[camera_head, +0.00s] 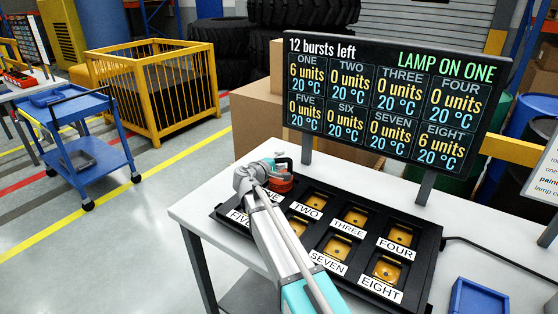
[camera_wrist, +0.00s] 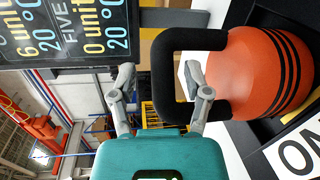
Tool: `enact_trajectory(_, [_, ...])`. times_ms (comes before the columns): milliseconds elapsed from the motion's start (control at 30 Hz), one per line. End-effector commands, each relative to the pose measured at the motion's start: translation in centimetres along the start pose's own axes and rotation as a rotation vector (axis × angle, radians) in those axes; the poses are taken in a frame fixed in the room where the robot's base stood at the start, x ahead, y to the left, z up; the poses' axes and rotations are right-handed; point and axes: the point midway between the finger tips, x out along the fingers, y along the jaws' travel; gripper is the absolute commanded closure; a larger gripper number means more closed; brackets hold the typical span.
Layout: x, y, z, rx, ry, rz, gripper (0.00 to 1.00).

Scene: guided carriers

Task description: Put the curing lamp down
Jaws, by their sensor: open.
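The curing lamp (camera_head: 283,184), an orange-red body with dark bands and a black loop handle, stands on the black tray (camera_head: 424,270) at the cell labelled ONE. It also fills the right of the wrist view (camera_wrist: 255,75). My gripper (camera_wrist: 160,78) is open, with its two fingers on either side of the handle's outer bar and gaps visible between them and the bar. In the head view my gripper (camera_head: 270,164) is at the lamp, partly hidden by my wrist. The lamp's underside is hidden.
The display board (camera_head: 382,98) behind the tray reads "LAMP ON ONE" and "12 bursts left", with 6 units for ONE and EIGHT. Several labelled cells hold yellow pieces. A blue bin (camera_head: 478,298) is at the table's right. Cardboard boxes (camera_head: 250,120) stand behind.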

Motion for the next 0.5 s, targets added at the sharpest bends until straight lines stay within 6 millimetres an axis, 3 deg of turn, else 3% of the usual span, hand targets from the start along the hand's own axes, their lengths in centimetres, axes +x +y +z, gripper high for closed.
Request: enact_trajectory(500, [-8.1,0.1,0.1,-0.001,0.002,0.001,0.37])
